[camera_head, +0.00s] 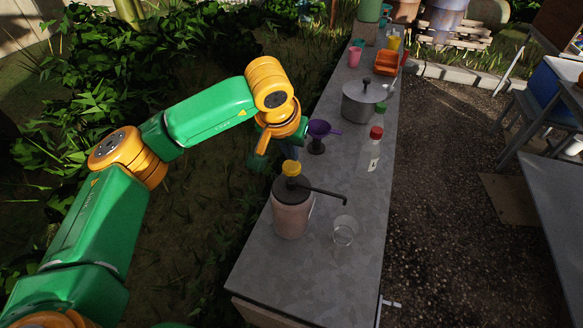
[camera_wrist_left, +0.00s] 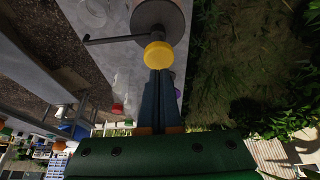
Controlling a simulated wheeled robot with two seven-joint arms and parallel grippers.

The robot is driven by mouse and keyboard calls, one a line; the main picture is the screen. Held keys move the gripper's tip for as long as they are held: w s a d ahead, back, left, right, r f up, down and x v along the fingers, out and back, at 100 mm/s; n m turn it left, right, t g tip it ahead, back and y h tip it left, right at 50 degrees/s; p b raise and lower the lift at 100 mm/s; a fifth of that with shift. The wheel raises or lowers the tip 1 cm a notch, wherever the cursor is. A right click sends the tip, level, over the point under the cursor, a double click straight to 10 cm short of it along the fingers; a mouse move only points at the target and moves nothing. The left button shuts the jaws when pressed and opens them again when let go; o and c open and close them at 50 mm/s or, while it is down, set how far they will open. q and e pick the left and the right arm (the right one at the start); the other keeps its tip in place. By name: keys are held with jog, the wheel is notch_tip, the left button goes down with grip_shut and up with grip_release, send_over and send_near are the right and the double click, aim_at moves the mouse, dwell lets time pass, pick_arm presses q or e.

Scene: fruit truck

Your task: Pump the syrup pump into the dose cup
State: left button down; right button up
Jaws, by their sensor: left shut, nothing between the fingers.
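The syrup pump bottle (camera_head: 292,218) stands upright near the front of the grey counter. It has a pinkish body, a dark lid, a yellow pump head (camera_head: 291,167) and a long dark spout reaching right. The clear dose cup (camera_head: 345,232) stands beside it, near the spout's end. My left gripper (camera_head: 287,156) is beside and just above the pump head, partly hidden by my wrist. In the left wrist view its dark fingers (camera_wrist_left: 160,74) are shut and empty, their tips at the yellow head (camera_wrist_left: 158,54); I cannot tell whether they touch. My right gripper is not in view.
On the counter (camera_head: 265,272) behind the pump are a purple funnel-like cup (camera_head: 322,129), a red-capped bottle (camera_head: 371,150) and a lidded metal pot (camera_head: 362,100). Orange trays (camera_head: 386,63) and cups stand further back. Plants lie left, gravel right.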

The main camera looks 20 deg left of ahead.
aim_at(291, 166)
pick_arm(q)
jog(key=shift+f, duration=0.1)
jog(key=shift+f+b, duration=1.65)
jog(key=shift+f, duration=0.3)
jog(key=shift+r+p, duration=1.45)
jog(key=shift+r, duration=0.65)
jog(key=shift+f, duration=0.2)
